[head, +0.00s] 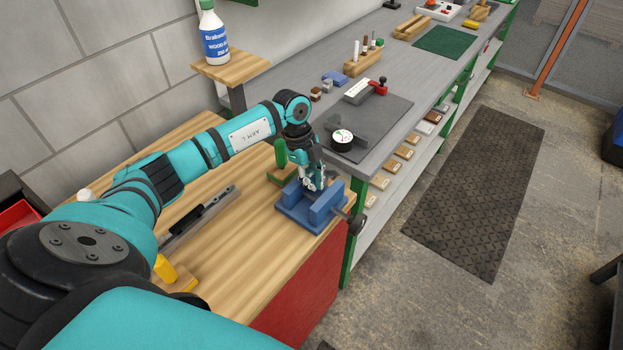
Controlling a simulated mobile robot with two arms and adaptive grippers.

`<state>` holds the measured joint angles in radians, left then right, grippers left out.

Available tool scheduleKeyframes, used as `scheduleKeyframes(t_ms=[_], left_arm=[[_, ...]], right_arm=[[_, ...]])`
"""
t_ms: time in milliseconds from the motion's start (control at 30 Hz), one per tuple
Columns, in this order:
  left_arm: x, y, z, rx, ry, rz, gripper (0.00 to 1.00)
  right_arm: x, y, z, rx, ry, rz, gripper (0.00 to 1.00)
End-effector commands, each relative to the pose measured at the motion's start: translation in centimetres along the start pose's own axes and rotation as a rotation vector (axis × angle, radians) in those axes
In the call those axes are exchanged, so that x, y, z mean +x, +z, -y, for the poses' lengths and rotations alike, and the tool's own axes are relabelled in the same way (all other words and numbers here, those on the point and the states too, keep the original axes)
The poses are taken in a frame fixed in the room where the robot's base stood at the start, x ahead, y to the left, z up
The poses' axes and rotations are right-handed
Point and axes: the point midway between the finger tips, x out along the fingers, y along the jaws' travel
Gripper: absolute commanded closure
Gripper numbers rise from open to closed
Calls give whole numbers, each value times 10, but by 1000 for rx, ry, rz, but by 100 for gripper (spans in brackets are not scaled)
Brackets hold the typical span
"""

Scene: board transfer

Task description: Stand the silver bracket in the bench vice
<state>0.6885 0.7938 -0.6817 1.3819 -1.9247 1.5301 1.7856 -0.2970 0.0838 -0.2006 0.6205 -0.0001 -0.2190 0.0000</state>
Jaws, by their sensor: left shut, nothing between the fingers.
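The blue bench vice (292,212) stands at the right front corner of the wooden bench, its handle toward the right. My left gripper (313,184) points down right at the vice jaws. Its fingers are shut with nothing seen between them. Small light grey metal shapes show around the fingertips, but I cannot tell whether any of them is the silver bracket. The gripper and arm cover part of the vice. I cannot make out the bracket for sure elsewhere. My right gripper is not in view.
A long grey metal bar with a black part (200,212) lies left of the vice. A green block (281,153) stands behind it. A round dial gauge (342,138) and a red clamp (378,86) are on the grey bench. A white bottle (212,38) stands on a shelf.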

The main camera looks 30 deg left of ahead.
Motion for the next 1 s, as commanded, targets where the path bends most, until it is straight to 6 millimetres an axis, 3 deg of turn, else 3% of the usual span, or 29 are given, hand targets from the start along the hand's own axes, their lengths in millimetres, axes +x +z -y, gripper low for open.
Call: scheduleKeyframes(t_ms=[33,333,700,1000], left_arm=[[16,8,-14,-14,46,16,100],[14,12,-14,-18,44,23,98],[11,13,-12,-22,36,24,50],[8,12,-9,-22,25,21,48]], right_arm=[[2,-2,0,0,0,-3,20],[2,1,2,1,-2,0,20],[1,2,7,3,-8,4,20],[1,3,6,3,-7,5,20]])
